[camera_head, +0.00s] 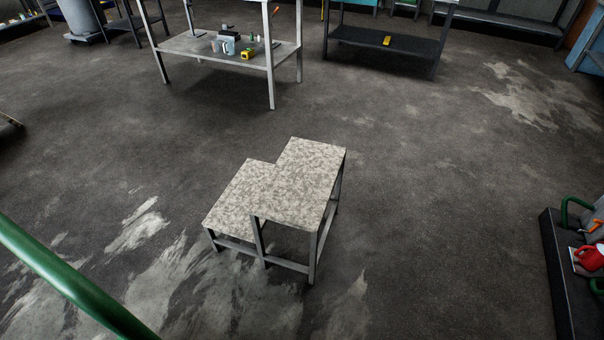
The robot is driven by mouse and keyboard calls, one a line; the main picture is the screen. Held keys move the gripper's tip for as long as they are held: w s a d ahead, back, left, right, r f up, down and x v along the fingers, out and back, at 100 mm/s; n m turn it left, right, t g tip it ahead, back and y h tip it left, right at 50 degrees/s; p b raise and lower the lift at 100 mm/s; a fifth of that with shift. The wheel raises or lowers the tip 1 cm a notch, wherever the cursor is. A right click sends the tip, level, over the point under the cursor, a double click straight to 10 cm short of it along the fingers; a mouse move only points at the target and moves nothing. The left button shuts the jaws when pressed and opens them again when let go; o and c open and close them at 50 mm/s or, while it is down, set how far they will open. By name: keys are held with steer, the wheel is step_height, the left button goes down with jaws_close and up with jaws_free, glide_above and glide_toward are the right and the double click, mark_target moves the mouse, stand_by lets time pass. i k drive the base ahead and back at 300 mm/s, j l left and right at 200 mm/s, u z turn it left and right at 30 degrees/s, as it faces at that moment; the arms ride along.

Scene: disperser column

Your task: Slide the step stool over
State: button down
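The step stool (310,183) stands upright on the dark floor near the middle of the view. It has two speckled grey-beige treads on a dark metal frame. The higher tread is at the right and the lower tread (240,197) at the left. Nothing lies on either tread. My gripper does not show in the head camera view, and nothing is seen touching the stool.
A metal workbench (195,48) with small items on its lower shelf stands behind. A darker bench (360,37) is at the back right. A green rail (70,280) crosses the lower left. A dark low unit (562,270) holds items at right. Floor around the stool is clear.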

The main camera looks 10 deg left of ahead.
mark_target(296, 191)
steer(key=i+u, duration=0.2)
steer(key=i, duration=0.25)
steer(key=i+u, duration=0.2)
steer(key=i, duration=0.2)
steer(key=i+l+u, duration=0.25)
steer(key=i, duration=0.15)
steer(key=i+l+u, duration=0.2)
steer(key=i, duration=0.25)
steer(key=i+l+u, duration=0.15)
steer(key=u, duration=0.2)
steer(key=i+l+u, duration=0.1)
steer(key=l+u, duration=1.05)
steer(key=j, duration=0.1)
